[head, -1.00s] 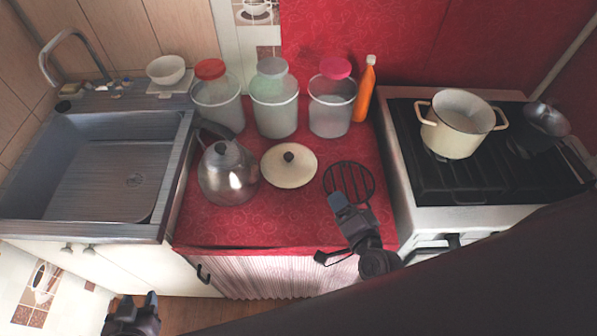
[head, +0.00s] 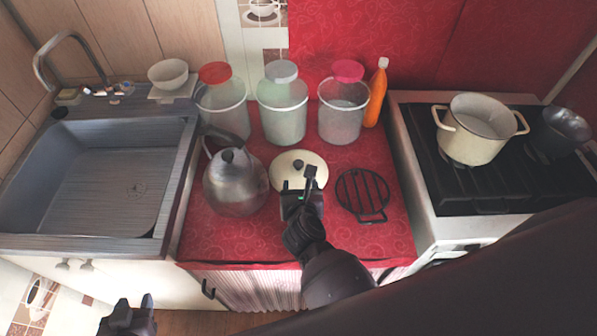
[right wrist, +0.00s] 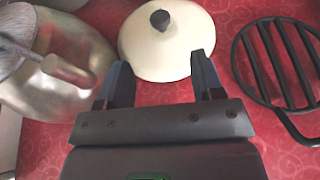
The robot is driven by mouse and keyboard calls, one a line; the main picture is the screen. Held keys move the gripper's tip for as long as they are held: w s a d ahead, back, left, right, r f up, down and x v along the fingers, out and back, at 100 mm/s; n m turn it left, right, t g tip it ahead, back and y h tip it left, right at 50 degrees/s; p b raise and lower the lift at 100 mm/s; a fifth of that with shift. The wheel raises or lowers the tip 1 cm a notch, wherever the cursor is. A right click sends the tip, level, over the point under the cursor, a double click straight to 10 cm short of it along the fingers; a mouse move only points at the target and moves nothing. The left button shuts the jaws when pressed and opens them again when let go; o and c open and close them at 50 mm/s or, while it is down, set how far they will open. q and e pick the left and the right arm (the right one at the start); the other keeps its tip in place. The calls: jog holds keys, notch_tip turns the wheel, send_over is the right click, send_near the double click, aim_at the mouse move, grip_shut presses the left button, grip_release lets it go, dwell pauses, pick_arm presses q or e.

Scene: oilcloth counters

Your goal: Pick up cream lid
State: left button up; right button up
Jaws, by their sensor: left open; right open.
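The cream lid (head: 312,160) lies flat on the red oilcloth counter, its dark round knob upward. In the right wrist view the lid (right wrist: 166,50) is just beyond my fingertips, with its knob near the top of the picture. My right gripper (head: 300,185) is over the lid's near edge in the head view and hides part of it. In the right wrist view my right gripper (right wrist: 160,75) is open, fingers apart with nothing between them. My left gripper (head: 130,305) is low at the bottom left, in front of the counter, open and away from the lid.
A metal kettle (head: 236,188) stands close to the left of the lid. A black trivet (head: 363,190) lies to its right. Several jars, one a clear jar (head: 283,122), stand behind. A cream pot (head: 474,140) sits on the stove at right.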

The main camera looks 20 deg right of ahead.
aim_at(299, 165)
jog(key=x, duration=0.5)
jog(key=shift+w+f, duration=0.1)
jog(key=b+x, duration=0.1)
jog(key=x, duration=0.3)
jog(key=shift+w+f, duration=0.15)
jog(key=shift+w, duration=0.05)
jog(key=shift+w+d+f, duration=0.15)
jog(key=shift+w, duration=0.3)
jog(key=c, duration=1)
